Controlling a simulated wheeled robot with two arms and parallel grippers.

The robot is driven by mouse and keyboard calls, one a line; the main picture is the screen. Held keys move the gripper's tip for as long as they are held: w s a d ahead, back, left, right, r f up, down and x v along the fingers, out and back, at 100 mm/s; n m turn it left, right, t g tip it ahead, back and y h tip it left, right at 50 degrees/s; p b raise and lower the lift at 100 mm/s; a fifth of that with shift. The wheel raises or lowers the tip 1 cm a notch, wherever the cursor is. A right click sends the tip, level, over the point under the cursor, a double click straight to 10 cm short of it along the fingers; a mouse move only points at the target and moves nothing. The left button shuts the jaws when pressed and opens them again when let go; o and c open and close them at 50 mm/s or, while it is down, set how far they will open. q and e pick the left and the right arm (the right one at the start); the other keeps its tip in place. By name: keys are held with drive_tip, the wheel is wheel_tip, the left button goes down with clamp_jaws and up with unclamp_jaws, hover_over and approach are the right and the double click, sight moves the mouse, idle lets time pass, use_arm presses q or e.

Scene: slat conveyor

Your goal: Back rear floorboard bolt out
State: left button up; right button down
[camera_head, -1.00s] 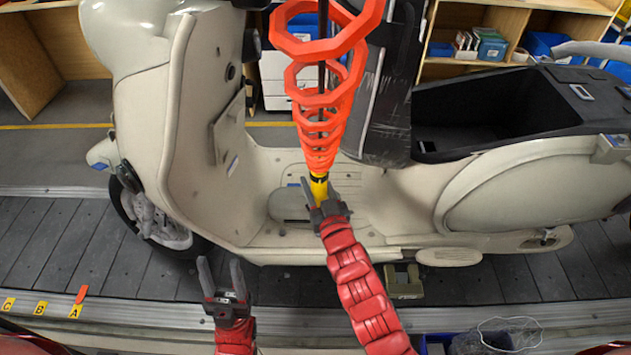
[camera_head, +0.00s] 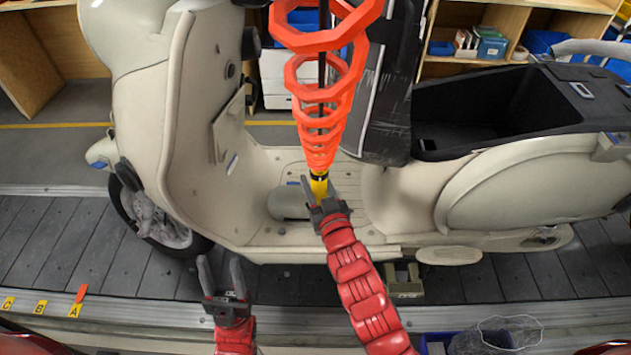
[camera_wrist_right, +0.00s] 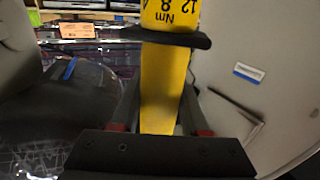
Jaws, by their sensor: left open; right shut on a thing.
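The yellow driver (camera_head: 319,187), with an Nm scale, hangs below an orange coiled line (camera_head: 322,120) over the scooter's floorboard (camera_head: 349,182). My right gripper (camera_head: 319,192) is shut on the driver; in the right wrist view the yellow body (camera_wrist_right: 163,85) stands between its fingers. The driver's lower end and any rear floorboard bolt under it are hidden by the gripper, so I cannot tell whether they touch. My left gripper (camera_head: 222,270) is open and empty, in front of the scooter's near side, with its fingers pointing up the picture.
The cream scooter (camera_head: 170,120) stands on the dark slat conveyor (camera_head: 60,245). Its leg shield rises left of the driver; a black dangling panel (camera_head: 385,90) and open seat bin (camera_head: 480,110) are at right. An olive block (camera_head: 405,285) sits by the near side.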

drive_tip(key=shift+f+b, duration=0.7)
drive_tip(key=shift+f, duration=0.2)
idle(0.9)
drive_tip(key=shift+s+d+f+b, duration=0.1)
drive_tip(key=shift+s+f+b, duration=0.15)
drive_tip(key=shift+b, duration=0.15)
idle(1.3)
drive_tip(key=shift+r, duration=0.15)
drive_tip(key=shift+w+r, duration=0.15)
drive_tip(key=shift+r, duration=0.45)
drive_tip(key=shift+w+r, duration=0.1)
drive_tip(key=shift+r, duration=0.2)
drive_tip(key=shift+r, duration=0.3)
idle(0.8)
